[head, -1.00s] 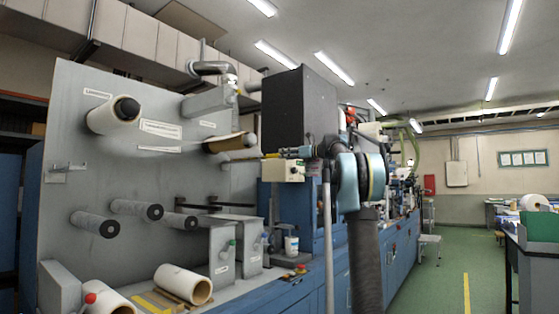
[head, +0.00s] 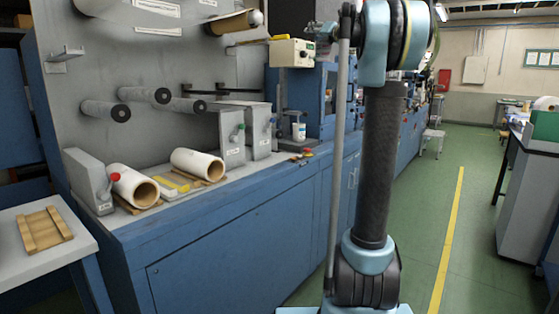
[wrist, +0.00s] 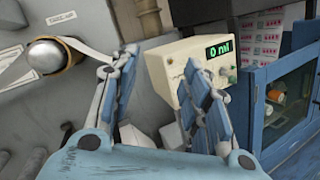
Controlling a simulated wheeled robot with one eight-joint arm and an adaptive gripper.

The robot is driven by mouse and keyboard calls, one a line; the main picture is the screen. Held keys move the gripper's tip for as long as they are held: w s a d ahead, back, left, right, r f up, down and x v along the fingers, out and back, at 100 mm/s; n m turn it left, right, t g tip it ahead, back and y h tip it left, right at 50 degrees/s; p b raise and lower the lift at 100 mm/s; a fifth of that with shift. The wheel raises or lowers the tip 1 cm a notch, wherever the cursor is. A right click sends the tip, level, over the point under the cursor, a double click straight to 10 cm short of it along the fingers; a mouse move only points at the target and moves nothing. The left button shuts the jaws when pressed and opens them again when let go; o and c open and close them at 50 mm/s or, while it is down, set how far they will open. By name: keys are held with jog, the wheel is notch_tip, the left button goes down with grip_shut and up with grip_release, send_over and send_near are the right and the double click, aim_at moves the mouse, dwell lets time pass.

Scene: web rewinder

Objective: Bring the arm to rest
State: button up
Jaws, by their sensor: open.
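My gripper (wrist: 160,62) shows in the wrist view with its two fingers spread apart and nothing between them. Behind the fingers is a cream box with a green digital display (wrist: 190,68); whether the fingers touch it cannot be told. In the head view my arm stands upright right of the middle, bent at the top edge.
The blue rewinder cabinet (head: 235,245) fills the left and middle, with white rolls (head: 198,163) on its ledge. The cream box (head: 292,53) is also in the head view. A white table (head: 25,255) holds a wooden pallet (head: 45,230). Green floor (head: 420,215) is clear at right.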

jog(key=s+d+f+m+g+h, duration=0.1)
jog(key=s+d+f+m+h, duration=0.35)
jog(key=s+f+m, duration=0.35)
jog(key=s+d+f+m+g+h, duration=0.2)
jog(key=s+d+f+m+h, duration=0.3)
jog(key=f+m, duration=0.5)
jog(key=s+d+f+m+g+h, duration=0.1)
jog(key=s+d+f+m+h, duration=0.25)
jog(key=s+f+m, duration=0.55)
jog(key=s+a+f+m+g+y, duration=0.1)
jog(key=s+a+f+m+g, duration=0.2)
jog(key=s+f, duration=0.8)
jog(key=s+a+f+m+g+y, duration=0.1)
jog(key=s+a+f+m+g, duration=0.2)
jog(key=s+f, duration=0.9)
jog(key=s+a+f+m+g+y, duration=0.1)
jog(key=s+a+f+g, duration=0.3)
jog(key=s+f, duration=0.8)
notch_tip(320, 180, down, 6)
jog(key=shift+r+m+g+y, duration=0.1)
jog(key=shift+m+g+y, duration=0.4)
jog(key=shift+m, duration=0.4)
jog(key=shift+w+f, duration=0.2)
jog(key=shift+w, duration=0.2)
